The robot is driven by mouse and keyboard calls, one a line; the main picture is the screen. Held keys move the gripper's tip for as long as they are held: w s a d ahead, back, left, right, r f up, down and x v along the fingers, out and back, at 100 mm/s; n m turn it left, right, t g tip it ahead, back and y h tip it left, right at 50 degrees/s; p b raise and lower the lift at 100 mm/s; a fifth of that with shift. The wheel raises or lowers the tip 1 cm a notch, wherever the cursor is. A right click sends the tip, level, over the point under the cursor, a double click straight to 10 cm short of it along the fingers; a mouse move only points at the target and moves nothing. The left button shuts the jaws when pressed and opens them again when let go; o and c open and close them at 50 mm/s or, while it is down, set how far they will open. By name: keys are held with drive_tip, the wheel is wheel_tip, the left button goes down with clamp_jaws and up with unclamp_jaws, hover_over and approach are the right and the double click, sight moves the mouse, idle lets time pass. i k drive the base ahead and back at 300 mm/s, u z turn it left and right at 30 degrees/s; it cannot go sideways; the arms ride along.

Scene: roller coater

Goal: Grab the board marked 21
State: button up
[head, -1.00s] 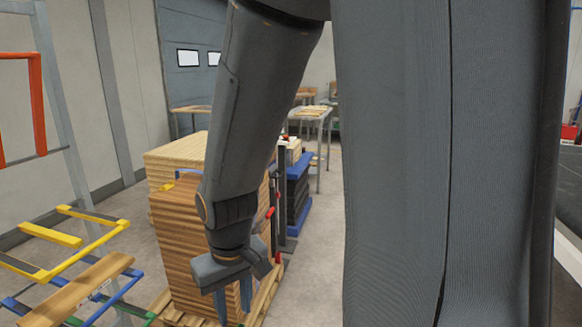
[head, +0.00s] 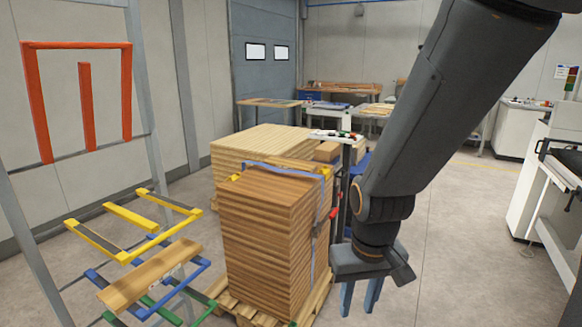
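One loose wooden board (head: 150,280) lies on the blue level of a coloured rack at the lower left. A small pale mark shows near its right part, too small to read. A tall stack of brown boards (head: 265,245) stands on a pallet in the middle. No number 21 can be read in the head view. My gripper (head: 360,297) hangs to the right of the stack with its two blue-grey fingers pointing down. The fingers are apart, with nothing visible between them. The gripper is well away from the loose board.
The rack has yellow bars (head: 130,218) above the board and a red frame (head: 78,85) higher up. The pallet (head: 240,312) lies under the stack. A lighter board stack (head: 260,138) stands behind it. Clear floor (head: 455,240) lies to the right. A machine (head: 555,210) stands at the far right.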

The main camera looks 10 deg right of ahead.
sight(290, 165)
drive_tip(key=z, duration=0.2)
drive_tip(key=i, duration=0.35)
drive_tip(key=z, duration=1)
drive_tip(key=i, duration=1.5)
drive_tip(key=u, duration=0.35)
drive_tip(key=i, duration=1.5)
drive_tip(key=u, duration=0.95)
